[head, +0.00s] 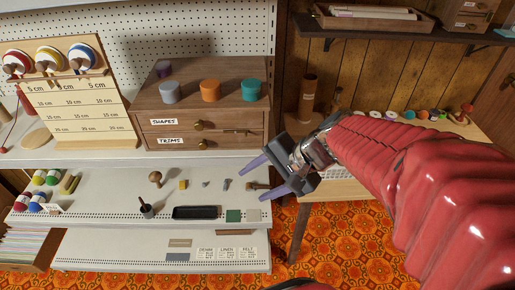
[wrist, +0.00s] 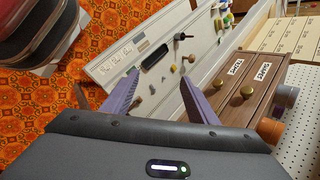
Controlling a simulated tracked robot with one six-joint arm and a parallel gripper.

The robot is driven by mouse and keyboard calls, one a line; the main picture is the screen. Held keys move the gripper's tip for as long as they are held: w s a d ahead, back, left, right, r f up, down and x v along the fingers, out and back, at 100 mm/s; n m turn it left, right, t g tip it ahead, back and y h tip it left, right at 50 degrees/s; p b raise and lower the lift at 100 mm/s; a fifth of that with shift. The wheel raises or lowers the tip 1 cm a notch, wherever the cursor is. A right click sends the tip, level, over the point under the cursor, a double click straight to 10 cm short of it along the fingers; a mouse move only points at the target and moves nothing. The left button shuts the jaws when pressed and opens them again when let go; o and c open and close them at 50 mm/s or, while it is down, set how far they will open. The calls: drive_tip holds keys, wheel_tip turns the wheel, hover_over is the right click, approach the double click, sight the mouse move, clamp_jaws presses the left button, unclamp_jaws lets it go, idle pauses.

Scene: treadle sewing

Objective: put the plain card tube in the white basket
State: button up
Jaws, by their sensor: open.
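A brown tube (head: 308,95), upright, stands at the left end of the wooden side table in the head view. It seems to bear a small pale mark, and I cannot tell if it is the plain card tube. A white perforated thing (head: 337,173), partly hidden behind my gripper and arm, sits on that table; it may be the white basket. My gripper (head: 251,185) is open and empty, its lavender fingers pointing left over the white shelf's right end. In the wrist view my gripper (wrist: 159,76) shows spread fingers with nothing between them.
The white shelf (head: 110,187) carries a black tray (head: 195,213), knobs and small pieces. A wooden drawer cabinet (head: 200,110) with coloured spools stands above it. Several small coloured items (head: 400,115) line the side table's back. A wall shelf (head: 400,30) overhangs it.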

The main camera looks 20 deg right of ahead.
drive_tip(key=s+d+r+n+h, duration=0.1)
drive_tip(key=s+r+n+h, duration=0.4)
drive_tip(key=n, duration=0.6)
drive_tip(key=shift+s+d+r+t+h, duration=0.15)
drive_tip(key=shift+s+r+t+h, duration=0.35)
drive_tip(key=shift+s, duration=0.75)
drive_tip(key=shift+r, duration=0.1)
